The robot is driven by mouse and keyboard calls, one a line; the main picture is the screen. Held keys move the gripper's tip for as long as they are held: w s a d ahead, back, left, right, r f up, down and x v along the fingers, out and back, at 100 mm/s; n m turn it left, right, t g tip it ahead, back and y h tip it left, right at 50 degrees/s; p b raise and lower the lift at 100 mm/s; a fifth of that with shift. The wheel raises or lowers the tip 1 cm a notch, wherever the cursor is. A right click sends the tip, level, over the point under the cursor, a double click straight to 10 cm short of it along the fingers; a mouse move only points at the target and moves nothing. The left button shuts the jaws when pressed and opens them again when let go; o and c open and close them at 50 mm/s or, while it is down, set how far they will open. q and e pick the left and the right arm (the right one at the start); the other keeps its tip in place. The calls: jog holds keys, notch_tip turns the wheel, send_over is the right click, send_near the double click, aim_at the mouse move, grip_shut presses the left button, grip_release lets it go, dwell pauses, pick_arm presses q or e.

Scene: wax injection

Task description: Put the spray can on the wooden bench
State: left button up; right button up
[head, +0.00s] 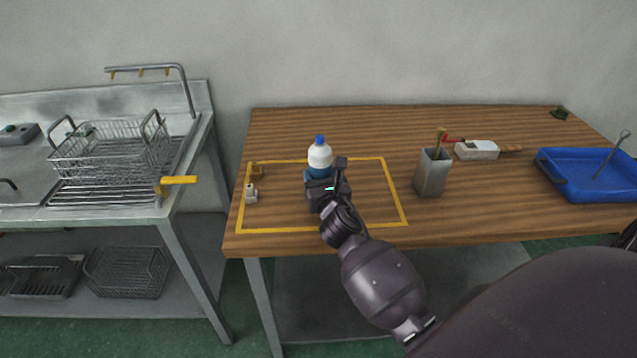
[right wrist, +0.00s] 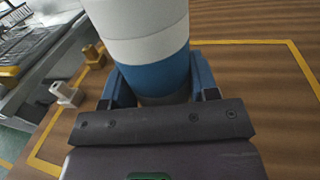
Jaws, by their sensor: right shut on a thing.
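The spray can (head: 320,157) is white with a blue cap and a blue lower band. It stands upright at the wooden bench (head: 300,125), within the yellow outlined rectangle as seen from the head. My right gripper (head: 324,180) is shut on its lower part. In the right wrist view the can (right wrist: 145,45) sits between the two blue fingers of my right gripper (right wrist: 158,85). The can's base is hidden by the gripper, so I cannot tell whether it touches the bench top. My left gripper is not in view.
Two small fittings, one brass (head: 256,170) and one pale (head: 251,194), stand left of the can. A grey holder with brushes (head: 432,174), a white-and-red tool (head: 477,150) and a blue tray (head: 592,190) are to the right. A metal sink unit with a wire basket (head: 110,150) stands left.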

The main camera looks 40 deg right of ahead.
jog(key=shift+f, duration=0.75)
jog(key=o, duration=1)
jog(key=shift+r, duration=0.25)
jog(key=v, duration=1.2)
